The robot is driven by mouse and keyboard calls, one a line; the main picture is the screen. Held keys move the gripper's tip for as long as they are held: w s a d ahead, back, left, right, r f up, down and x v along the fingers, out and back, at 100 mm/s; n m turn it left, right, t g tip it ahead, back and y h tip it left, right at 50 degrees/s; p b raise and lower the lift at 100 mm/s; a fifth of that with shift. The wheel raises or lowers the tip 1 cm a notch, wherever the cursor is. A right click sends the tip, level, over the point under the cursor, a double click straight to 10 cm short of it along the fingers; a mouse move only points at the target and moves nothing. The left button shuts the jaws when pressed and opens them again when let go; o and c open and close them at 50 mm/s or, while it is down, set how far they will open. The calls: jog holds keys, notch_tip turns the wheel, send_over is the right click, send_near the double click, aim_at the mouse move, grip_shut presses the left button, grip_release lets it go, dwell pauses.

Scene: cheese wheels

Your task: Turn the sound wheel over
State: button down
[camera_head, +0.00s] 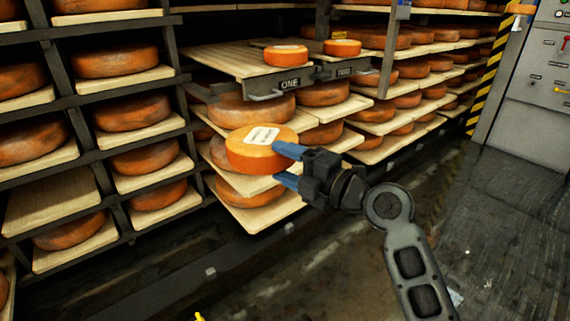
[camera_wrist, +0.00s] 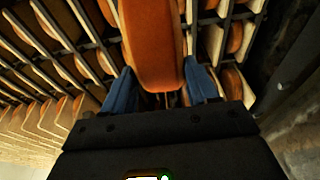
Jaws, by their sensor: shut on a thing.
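An orange cheese wheel (camera_head: 256,158) with a white label on its top face is in front of the rack in the head view. My gripper (camera_head: 288,167) has its blue fingers at the wheel's right side and is shut on it. The wheel's label faces up, with the wheel roughly level. In the wrist view the wheel (camera_wrist: 153,45) fills the space between the blue fingers (camera_wrist: 155,92), its orange side toward the camera. The underside of the wheel is hidden. I cannot tell whether it touches the board below.
A pull-out shelf marked ONE (camera_head: 222,60) bears a small orange wheel (camera_head: 286,55); another small wheel (camera_head: 342,47) sits beside it. Racks of larger wheels (camera_head: 140,158) on boards stand left and behind. A grey control cabinet (camera_head: 525,110) stands right.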

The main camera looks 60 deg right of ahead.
aim_at(268, 144)
jog(key=shift+w+r+g+p, duration=0.2)
jog(key=shift+r+g+p, duration=0.65)
jog(key=shift+p, duration=3.25)
jog(key=shift+w+r+g+p, duration=0.2)
jog(key=shift+r+g+p, duration=0.65)
jog(key=shift+p, duration=3.3)
jog(key=shift+w+r+g+p, duration=0.2)
jog(key=shift+r+g+p, duration=0.65)
jog(key=shift+p, duration=3.25)
jog(key=g+p, duration=0.1)
jog(key=p, duration=0.2)
jog(key=w+g+p, duration=0.1)
jog(key=p, duration=0.3)
jog(key=shift+d+r+g+y, duration=0.1)
jog(key=shift+r+g+y, duration=0.15)
jog(key=shift+g+y, duration=0.1)
jog(key=w+r+g+p, duration=0.1)
jog(key=g+p, duration=0.1)
jog(key=p, duration=0.3)
